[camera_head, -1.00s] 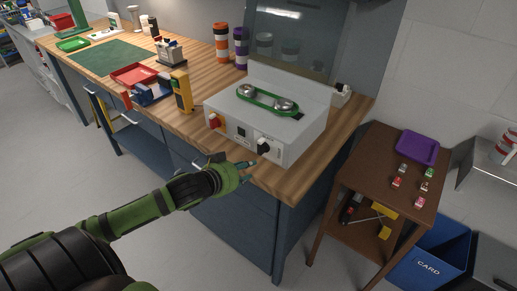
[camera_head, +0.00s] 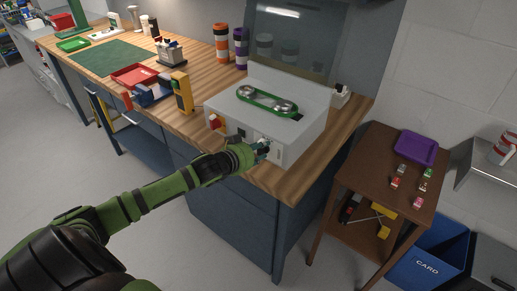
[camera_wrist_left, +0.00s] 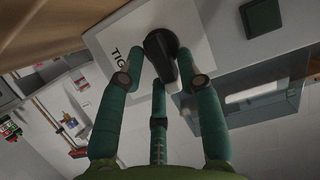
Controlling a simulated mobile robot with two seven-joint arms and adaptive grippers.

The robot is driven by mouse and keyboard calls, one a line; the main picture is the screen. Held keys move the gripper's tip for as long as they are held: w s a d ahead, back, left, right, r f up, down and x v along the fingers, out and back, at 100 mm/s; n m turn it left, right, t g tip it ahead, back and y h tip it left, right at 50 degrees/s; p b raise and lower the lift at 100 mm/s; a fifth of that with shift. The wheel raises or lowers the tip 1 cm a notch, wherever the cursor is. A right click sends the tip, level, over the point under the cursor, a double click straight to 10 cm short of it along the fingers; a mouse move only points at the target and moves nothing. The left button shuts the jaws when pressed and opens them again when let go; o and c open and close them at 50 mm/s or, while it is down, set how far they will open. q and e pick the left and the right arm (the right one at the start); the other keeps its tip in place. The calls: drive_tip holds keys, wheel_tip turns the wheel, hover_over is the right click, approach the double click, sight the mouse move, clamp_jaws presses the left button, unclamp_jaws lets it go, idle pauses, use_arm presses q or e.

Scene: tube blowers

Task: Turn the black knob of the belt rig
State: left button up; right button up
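The belt rig (camera_head: 290,133) is a pale grey box on the wooden bench, with a green belt (camera_head: 262,101) around two pulleys on top. Its front bears a red switch (camera_head: 215,122). The black knob (camera_wrist_left: 161,46) shows in the left wrist view on a white plate, its pointer bar running down and right. My left gripper (camera_head: 264,147) is at the rig's front and hides most of the knob in the head view. In the wrist view its green fingers (camera_wrist_left: 158,85) stand apart around the knob's pointer. I cannot tell whether they touch it. My right gripper is not in view.
A yellow meter (camera_head: 182,92) and a red tray (camera_head: 134,75) stand left of the rig on the bench. A brown side table (camera_head: 377,165) with a purple tray (camera_head: 417,148) stands to the right. A blue card bin (camera_head: 430,255) is on the floor.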

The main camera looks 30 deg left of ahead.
use_arm(q)
clamp_jaws()
